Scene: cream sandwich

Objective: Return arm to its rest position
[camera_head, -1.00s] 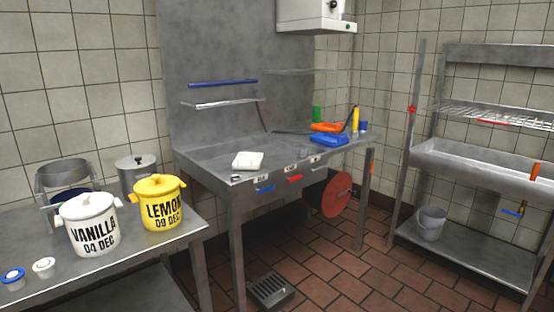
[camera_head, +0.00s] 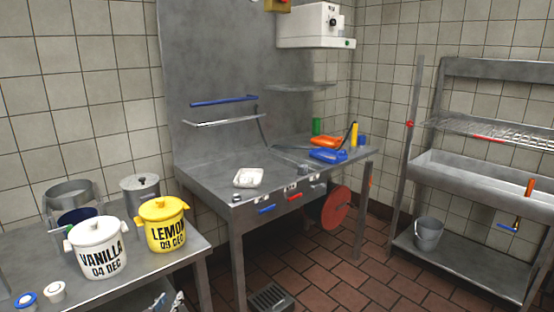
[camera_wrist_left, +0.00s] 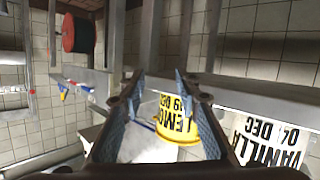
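My left gripper (camera_head: 165,302) shows at the bottom edge of the head view, in front of the left table (camera_head: 200,247) and below its top. In the left wrist view its two fingers (camera_wrist_left: 159,78) are spread apart with nothing held between them. A yellow pot marked LEMON (camera_head: 166,226) stands on the left table beside a white pot marked VANILLA (camera_head: 98,250). Both pots also show in the left wrist view, the yellow one (camera_wrist_left: 168,128) behind the fingers and the white one (camera_wrist_left: 255,103) at right. My right gripper is not in view.
A sink rack (camera_head: 470,180) stands at right. The tiled floor (camera_head: 350,265) between is mostly clear.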

